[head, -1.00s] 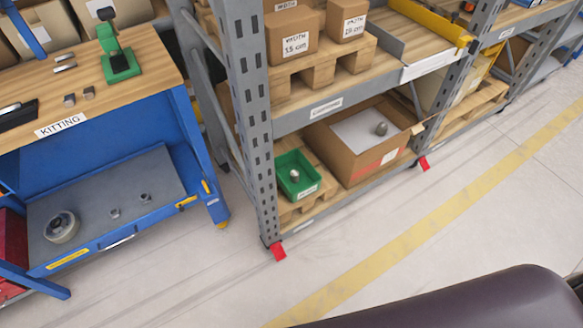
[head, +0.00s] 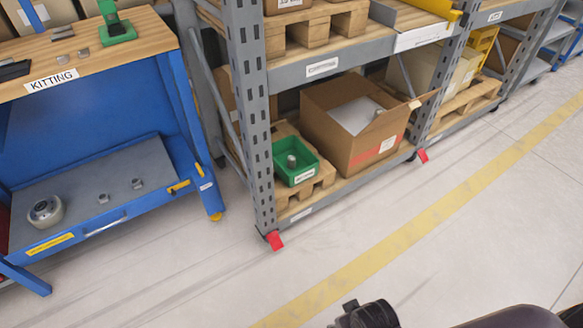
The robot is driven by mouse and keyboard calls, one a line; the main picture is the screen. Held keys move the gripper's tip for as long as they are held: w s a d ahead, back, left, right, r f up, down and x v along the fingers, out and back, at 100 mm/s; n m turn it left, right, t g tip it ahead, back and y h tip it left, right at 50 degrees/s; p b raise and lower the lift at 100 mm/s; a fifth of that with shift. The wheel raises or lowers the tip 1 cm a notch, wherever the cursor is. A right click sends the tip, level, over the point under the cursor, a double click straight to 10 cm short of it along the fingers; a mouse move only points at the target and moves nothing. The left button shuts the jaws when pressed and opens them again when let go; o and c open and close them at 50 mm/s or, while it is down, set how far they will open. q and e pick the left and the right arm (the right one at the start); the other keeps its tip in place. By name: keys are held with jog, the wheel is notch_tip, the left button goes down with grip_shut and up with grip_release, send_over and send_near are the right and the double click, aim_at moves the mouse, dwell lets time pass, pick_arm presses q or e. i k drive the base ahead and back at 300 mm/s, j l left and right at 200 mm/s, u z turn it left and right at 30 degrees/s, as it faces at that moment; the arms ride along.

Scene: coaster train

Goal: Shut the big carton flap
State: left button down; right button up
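The big carton (head: 340,142) is a brown open-topped box on the lowest level of the grey rack. A pale grey sheet or lining and a small grey knob-like item show inside it. A small tan flap piece (head: 415,104) sticks out at its upper right corner; the other flaps cannot be made out. A dark arm part of mine (head: 370,314) shows at the bottom edge, well in front of the rack. No gripper fingers can be made out, and my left arm is out of view.
A green bin (head: 297,173) with a small metal part stands left of the carton on a pallet. Rack uprights with red feet (head: 274,240) flank this bay. A blue kitting bench (head: 120,120) stands at left. The floor in front, with its yellow stripe (head: 385,249), is clear.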

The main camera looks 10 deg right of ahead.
aim_at(394, 113)
jog(key=z, duration=1.15)
